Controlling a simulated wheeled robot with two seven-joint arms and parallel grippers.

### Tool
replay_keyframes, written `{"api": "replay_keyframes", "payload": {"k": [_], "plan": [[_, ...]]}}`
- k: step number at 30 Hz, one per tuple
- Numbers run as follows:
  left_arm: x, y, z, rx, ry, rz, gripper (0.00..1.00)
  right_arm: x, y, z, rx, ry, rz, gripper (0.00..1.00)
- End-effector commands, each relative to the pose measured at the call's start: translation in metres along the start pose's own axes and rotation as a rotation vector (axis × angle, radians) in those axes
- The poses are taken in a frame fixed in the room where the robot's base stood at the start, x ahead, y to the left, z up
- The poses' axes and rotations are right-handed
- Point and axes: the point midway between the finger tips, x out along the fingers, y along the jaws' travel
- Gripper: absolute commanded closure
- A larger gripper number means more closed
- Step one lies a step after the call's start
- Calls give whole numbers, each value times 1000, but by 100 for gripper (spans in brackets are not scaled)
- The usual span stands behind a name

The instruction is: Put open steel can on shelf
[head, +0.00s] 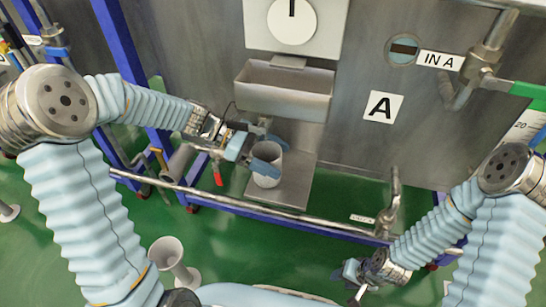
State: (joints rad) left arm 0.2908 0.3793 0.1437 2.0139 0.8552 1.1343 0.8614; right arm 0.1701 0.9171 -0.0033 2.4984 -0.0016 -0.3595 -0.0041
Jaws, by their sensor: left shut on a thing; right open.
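The open steel can (267,181) is a pale grey cylinder, upright, with its open top facing up. My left gripper (269,156) is shut on it near the rim, reaching in from the left. Its blue fingers hide part of the can's upper wall. The can is over the left part of the shelf (294,190), a flat steel plate below a steel box on the wall. I cannot tell whether the can's base touches the plate. My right gripper (353,283) is open and empty, low at the right, away from the shelf.
An open steel box (284,92) juts out above the shelf. A steel rail (240,203) runs in front of the shelf, with an upright pipe (390,205) at its right end. A pale flared object (172,260) stands on the green floor at the lower left.

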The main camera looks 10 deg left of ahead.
Motion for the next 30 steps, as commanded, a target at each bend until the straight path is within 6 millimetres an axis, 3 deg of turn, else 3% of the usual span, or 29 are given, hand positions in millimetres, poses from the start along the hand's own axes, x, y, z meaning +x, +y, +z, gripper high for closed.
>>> {"api": "replay_keyframes", "payload": {"k": [11,12,16,25,30], "plan": [[2,0,-5,1,-1,0,56,2,0,0,0,0,-1,57],[2,0,-5,2,-1,0,18,1,0,0,0,-1,-1,57],[2,0,-5,2,-1,0,0,1,0,0,0,-1,-1,57],[-2,0,-1,2,0,1,0,0,0,0,0,0,0,57],[-32,1,0,2,1,5,0,-5,-2,0,0,1,1,57]]}}
